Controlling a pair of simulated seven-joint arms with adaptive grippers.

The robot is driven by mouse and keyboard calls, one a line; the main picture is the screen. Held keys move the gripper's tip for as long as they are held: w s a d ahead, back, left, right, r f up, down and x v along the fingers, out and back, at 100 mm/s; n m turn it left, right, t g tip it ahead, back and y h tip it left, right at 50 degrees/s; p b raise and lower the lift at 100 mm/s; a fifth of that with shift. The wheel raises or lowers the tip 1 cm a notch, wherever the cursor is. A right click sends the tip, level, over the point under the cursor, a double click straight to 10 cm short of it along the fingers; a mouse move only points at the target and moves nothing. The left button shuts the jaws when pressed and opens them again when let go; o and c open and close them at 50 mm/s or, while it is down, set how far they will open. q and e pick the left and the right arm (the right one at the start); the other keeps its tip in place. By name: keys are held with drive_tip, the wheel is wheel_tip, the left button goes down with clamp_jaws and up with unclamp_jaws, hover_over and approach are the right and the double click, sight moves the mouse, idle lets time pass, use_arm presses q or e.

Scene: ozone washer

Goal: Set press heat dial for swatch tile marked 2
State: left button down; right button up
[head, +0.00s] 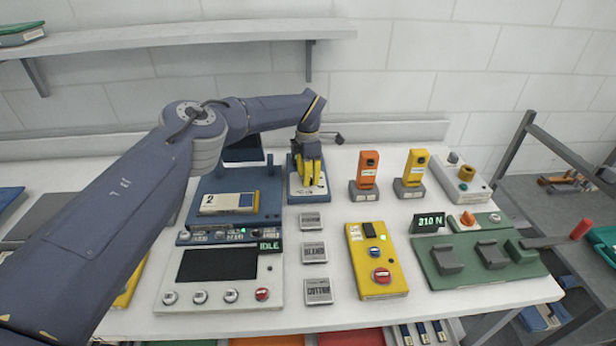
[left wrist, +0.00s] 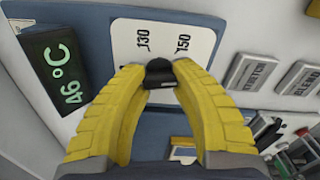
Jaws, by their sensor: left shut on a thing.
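My left gripper (head: 311,184) reaches over the back of the table onto a blue unit (head: 292,172) with a white scale plate. In the left wrist view its yellow fingers (left wrist: 160,75) are closed on a black dial knob (left wrist: 161,88). The white scale plate (left wrist: 150,35) behind the knob shows 130 and 150. The knob's pointer is hidden, so its setting cannot be told. A dark display (left wrist: 55,65) beside it reads 46 °C in green. The swatch tile marked 2 (head: 226,204) lies on a blue unit to the left. My right gripper is not in view.
Grey label plates stand in a column: one hard to read (head: 311,221), BLEND (head: 314,252) and COTTON (head: 318,291). A white panel (head: 275,292) with an IDLE display is at front left. A yellow control box (head: 376,262) and green fixture (head: 478,270) are to the right.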

use_arm(q)
drive_tip(key=shift+m, duration=1.2)
drive_tip(key=c, duration=0.9)
unclamp_jaws()
drive_tip(key=shift+r, duration=0.1)
wheel_tip(320, 180, up, 12)
drive_tip(key=shift+f, duration=0.1)
